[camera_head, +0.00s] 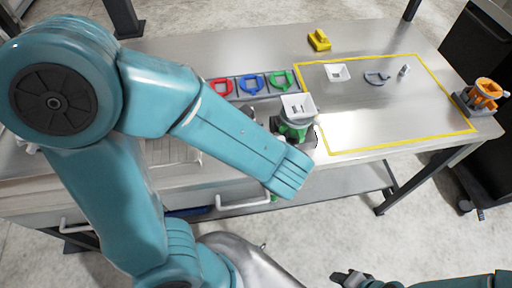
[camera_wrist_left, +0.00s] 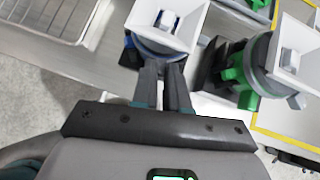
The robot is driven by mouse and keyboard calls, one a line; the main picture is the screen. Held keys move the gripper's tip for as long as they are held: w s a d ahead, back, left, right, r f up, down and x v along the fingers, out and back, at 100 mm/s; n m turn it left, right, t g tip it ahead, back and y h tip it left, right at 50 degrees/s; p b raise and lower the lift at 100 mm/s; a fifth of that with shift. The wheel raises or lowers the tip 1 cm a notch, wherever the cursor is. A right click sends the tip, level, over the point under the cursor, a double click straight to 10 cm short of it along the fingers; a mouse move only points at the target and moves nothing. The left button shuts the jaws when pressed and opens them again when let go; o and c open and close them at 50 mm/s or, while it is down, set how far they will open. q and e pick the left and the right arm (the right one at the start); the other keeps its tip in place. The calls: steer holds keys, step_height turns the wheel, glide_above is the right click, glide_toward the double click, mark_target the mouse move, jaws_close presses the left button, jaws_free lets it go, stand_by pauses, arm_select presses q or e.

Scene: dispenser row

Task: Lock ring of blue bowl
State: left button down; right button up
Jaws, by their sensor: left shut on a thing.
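In the left wrist view, a white square bowl (camera_wrist_left: 183,22) sits on a blue body (camera_wrist_left: 129,54), with a grey lock ring (camera_wrist_left: 160,50) just beneath the bowl. My left gripper (camera_wrist_left: 169,72) is shut on the ring's handle at the near side; the handle is mostly hidden between the dark fingers. In the head view my left arm covers this dispenser and the left gripper. My right gripper (camera_head: 350,279) is at the bottom edge, partly cut off, away from the table; its opening is unclear.
A green dispenser (camera_wrist_left: 232,75) with a white bowl (camera_head: 298,106) stands close on the right. Red (camera_head: 220,87), blue (camera_head: 251,83) and green (camera_head: 282,79) pieces lie in a rack behind. A yellow-outlined area holds a white bowl (camera_head: 337,73) and a loose grey ring (camera_head: 377,78). An orange dispenser (camera_head: 486,94) stands far right.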

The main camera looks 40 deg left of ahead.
arm_select(q)
steer(key=shift+s+a+m+b, duration=0.1)
steer(key=shift+s+m+b, duration=0.2)
steer(key=shift+b, duration=0.35)
arm_select(e)
steer(key=shift+f, duration=1.05)
arm_select(q)
steer(key=c, duration=1.4)
jaws_free()
steer(key=shift+w, duration=0.1)
steer(key=shift+t, duration=0.3)
steer(key=p+v, duration=0.2)
steer(key=v, duration=1.4)
steer(key=shift+r, duration=0.3)
arm_select(e)
step_height(320, 180, up, 2)
steer(key=shift+r, duration=0.1)
steer(key=shift+d, duration=0.1)
